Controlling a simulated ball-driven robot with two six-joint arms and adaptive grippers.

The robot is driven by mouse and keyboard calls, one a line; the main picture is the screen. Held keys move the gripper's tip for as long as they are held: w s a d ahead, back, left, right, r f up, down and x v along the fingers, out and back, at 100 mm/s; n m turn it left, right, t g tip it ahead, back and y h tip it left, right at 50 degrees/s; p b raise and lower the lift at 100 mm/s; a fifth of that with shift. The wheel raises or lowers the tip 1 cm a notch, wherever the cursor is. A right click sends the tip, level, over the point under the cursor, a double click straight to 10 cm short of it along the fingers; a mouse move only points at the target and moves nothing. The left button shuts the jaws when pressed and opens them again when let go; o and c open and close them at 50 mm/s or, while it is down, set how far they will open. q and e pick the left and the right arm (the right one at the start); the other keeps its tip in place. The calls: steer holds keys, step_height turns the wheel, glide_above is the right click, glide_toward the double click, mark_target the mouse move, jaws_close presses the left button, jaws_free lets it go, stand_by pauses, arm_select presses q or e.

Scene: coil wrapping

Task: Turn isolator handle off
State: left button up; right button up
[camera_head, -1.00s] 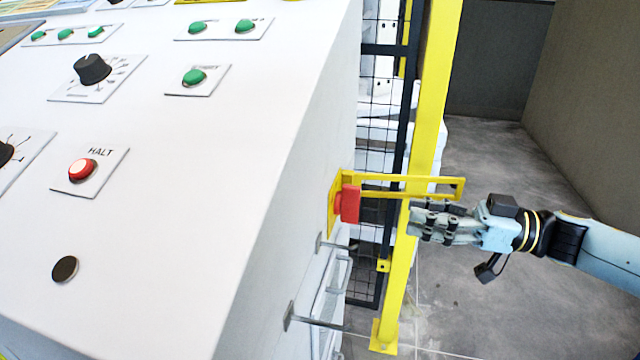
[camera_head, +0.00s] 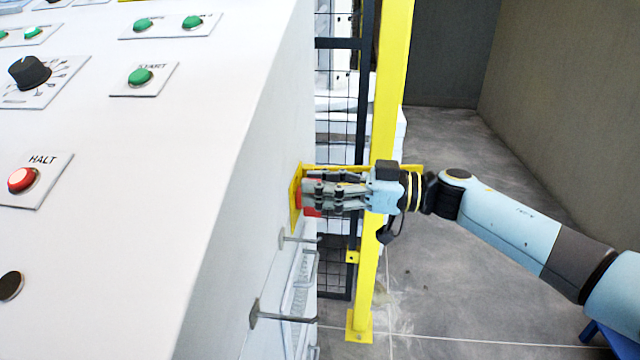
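The isolator's red handle (camera_head: 309,211) sits on a yellow plate (camera_head: 296,198) on the right side wall of the white console. A yellow bracket (camera_head: 331,167) sticks out to the right from that plate. My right gripper (camera_head: 306,193) is at the handle, its fingers pointing left and covering most of the red part. My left gripper is not in view.
The white console (camera_head: 150,240) with a HALT button (camera_head: 22,179), green buttons and a black knob (camera_head: 30,72) fills the left. Metal handles (camera_head: 280,316) stick out below the isolator. A yellow post (camera_head: 388,90) and black mesh fence (camera_head: 338,130) stand behind my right gripper. Grey floor is clear at right.

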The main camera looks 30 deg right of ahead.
mark_target(294, 208)
jaws_close()
steer(key=shift+s+n, duration=0.1)
steer(key=shift+n, duration=0.2)
steer(key=n, duration=0.3)
steer(key=shift+s+a+f, duration=0.1)
steer(key=shift+s+a, duration=0.15)
steer(key=shift+s, duration=0.05)
steer(key=n, duration=0.4)
steer(key=shift+s+a+f, duration=0.25)
steer(key=shift+s, duration=0.05)
steer(key=n, duration=0.1)
steer(key=n+b, duration=0.1)
steer(key=n, duration=0.1)
steer(key=f+n+b, duration=0.1)
steer(key=shift+s+a+n, duration=0.2)
steer(key=shift+s+n, duration=0.1)
steer(key=n+b, duration=0.2)
steer(key=n, duration=0.1)
steer(key=shift+s+a+f, duration=0.1)
steer(key=shift+f, duration=0.3)
steer(key=shift+f+n+b, duration=0.2)
steer(key=shift+n+b, duration=0.5)
steer(key=shift+n, duration=0.6)
